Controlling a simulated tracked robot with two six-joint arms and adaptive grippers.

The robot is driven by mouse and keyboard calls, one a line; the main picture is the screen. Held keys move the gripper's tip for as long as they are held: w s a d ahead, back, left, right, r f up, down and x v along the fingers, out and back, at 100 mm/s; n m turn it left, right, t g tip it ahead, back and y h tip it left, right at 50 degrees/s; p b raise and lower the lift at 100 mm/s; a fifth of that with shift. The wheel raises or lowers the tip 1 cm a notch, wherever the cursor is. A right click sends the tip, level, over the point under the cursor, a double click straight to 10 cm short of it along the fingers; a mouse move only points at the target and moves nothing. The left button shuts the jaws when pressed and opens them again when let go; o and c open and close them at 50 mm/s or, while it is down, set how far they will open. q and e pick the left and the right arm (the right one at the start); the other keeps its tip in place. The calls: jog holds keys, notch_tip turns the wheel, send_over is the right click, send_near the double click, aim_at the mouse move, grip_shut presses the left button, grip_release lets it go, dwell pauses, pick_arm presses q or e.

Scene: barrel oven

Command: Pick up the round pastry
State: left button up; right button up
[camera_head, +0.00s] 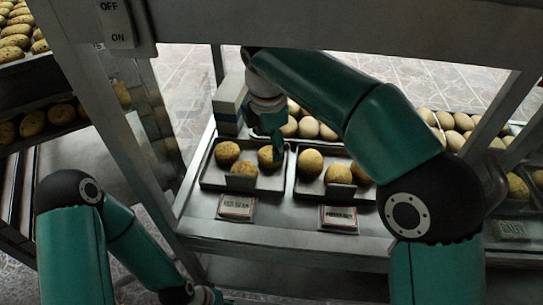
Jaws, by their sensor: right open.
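Several round golden pastries sit in small metal trays on the counter. The left tray (210,183) holds three speckled ones: a left pastry (226,151), a front pastry (243,169) and a right pastry (266,158). The tray beside it (305,189) holds smoother round pastries (310,162), partly hidden by my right arm. My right gripper (276,148) is open and points down at the right pastry in the left tray, overlapping it in view; contact cannot be told. My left gripper (215,297) is barely in view at the bottom edge, its fingers hidden.
Label cards (236,207) and (339,218) stand before the trays. A pale box (229,103) stands behind the left tray. Metal frame posts (110,110) and a top beam (350,22) surround the counter. Racks of pastries (32,123) are at left.

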jog(key=f+b, duration=0.1)
jog(key=f, duration=0.1)
jog(key=w+f+b, duration=0.1)
jog(key=f+b, duration=0.1)
jog(key=f, duration=0.1)
jog(key=shift+d, duration=0.1)
jog(key=shift+r, duration=0.1)
jog(key=shift+c, duration=0.3)
jog(key=c, duration=0.7)
